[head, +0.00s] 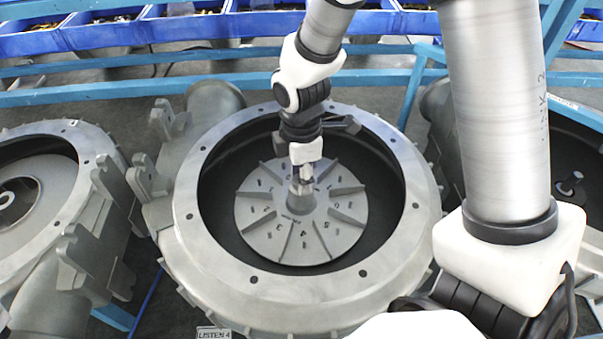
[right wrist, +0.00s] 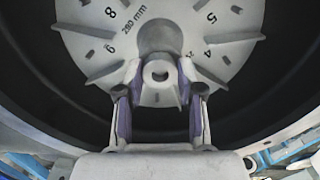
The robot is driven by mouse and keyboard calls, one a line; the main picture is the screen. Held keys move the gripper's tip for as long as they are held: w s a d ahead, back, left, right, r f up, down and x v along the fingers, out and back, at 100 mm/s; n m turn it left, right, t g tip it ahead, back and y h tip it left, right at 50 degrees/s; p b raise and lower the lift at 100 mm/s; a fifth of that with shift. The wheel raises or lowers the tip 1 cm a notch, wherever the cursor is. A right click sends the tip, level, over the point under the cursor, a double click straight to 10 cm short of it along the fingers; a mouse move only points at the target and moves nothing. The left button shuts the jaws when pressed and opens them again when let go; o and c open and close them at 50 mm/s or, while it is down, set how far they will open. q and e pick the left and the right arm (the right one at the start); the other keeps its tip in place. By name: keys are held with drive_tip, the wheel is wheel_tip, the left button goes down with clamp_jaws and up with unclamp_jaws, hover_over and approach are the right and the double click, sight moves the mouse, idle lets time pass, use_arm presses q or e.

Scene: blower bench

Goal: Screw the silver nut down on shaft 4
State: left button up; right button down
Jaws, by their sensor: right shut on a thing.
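The middle blower housing (head: 190,235) is a wide grey ring, with a label (head: 214,333) reading 4 at its front. Inside is a finned, numbered impeller disc (head: 262,228), which also shows in the right wrist view (right wrist: 205,20). Its raised hub (head: 301,201) stands at the centre. My right gripper (head: 305,180) points down over the hub, shut on the silver nut (right wrist: 157,73). In the right wrist view the nut sits between both fingertips, with its hole showing. The shaft tip is hidden by the gripper, and I cannot tell whether the nut is on the thread. My left gripper is out of view.
Another open blower housing (head: 60,245) stands at the left, and a further one (head: 570,160) at the right, partly behind my arm. Blue rails (head: 200,84) and blue bins (head: 190,30) run along the back. The housing's raised rim surrounds my right gripper.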

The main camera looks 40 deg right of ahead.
drive_tip(key=m, duration=0.6)
drive_tip(key=shift+m, duration=0.4)
drive_tip(key=m, duration=0.8)
drive_tip(key=shift+w+m, duration=0.1)
drive_tip(key=shift+m, duration=0.2)
drive_tip(key=m, duration=0.8)
drive_tip(key=c, duration=1)
unclamp_jaws()
